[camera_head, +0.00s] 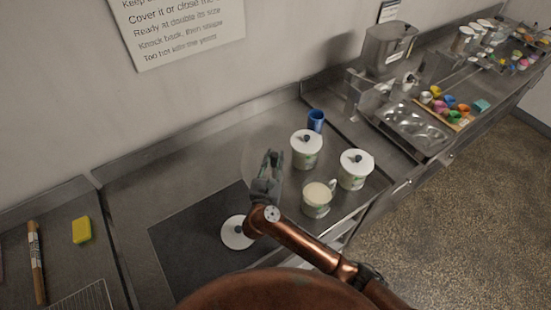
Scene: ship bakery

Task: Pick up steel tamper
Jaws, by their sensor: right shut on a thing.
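My right gripper (268,165) is above the steel counter, beyond the dark mat. It is shut on a pale grey, rounded thing (249,155) that blends into the counter behind it and is partly hidden by the fingers. I cannot tell for sure that this is the steel tamper. No other thing in view can be made out as the tamper. My left gripper is not in view.
A white disc (233,236) lies on the dark mat (190,245), partly behind my wrist. Two lidded white jars (306,155) (355,175), an open one (316,205) and a blue cup (316,120) stand to the right. A yellow sponge (82,230) lies left.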

